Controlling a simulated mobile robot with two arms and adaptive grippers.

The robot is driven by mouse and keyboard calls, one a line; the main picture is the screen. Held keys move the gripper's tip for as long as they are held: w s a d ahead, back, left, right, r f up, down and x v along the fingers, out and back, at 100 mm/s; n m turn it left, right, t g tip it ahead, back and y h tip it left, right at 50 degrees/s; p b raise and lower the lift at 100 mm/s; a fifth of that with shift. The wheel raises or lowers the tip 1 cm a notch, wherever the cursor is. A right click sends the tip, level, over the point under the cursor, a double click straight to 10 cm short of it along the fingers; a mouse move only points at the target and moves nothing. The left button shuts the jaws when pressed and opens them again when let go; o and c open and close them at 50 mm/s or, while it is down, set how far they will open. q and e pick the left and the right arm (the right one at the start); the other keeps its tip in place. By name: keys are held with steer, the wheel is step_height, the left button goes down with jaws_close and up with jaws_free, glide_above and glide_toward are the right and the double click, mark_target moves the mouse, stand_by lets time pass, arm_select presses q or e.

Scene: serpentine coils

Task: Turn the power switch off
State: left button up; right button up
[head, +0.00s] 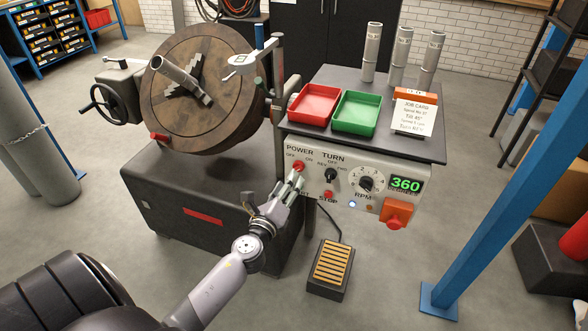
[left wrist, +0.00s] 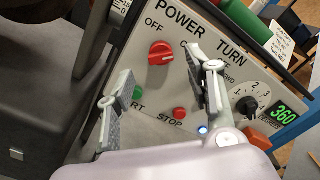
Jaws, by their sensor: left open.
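The red power switch (head: 299,165) is a knob at the upper left of the grey control panel (head: 337,204), under the word POWER. It also shows in the left wrist view (left wrist: 161,54), with OFF at its upper left; a finger covers the label on its right. I cannot tell for certain which label the knob points to. My left gripper (head: 293,182) is open in front of the panel, just below the switch. In the left wrist view its fingers (left wrist: 160,70) stand apart on either side of the switch, and nothing is between them. My right gripper is not in view.
Close by are the green start button (left wrist: 138,93), red stop button (left wrist: 179,114), black turn knob (head: 331,175) and RPM dial (head: 366,184). A display (head: 405,184) reads 360. A foot pedal (head: 333,263) lies below; a large round turntable (head: 200,90) stands left.

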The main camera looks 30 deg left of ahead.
mark_target(298, 168)
arm_select(q)
steer(key=x, duration=0.5)
steer(key=shift+w, duration=0.4)
steer(key=shift+c, duration=0.3)
jaws_close()
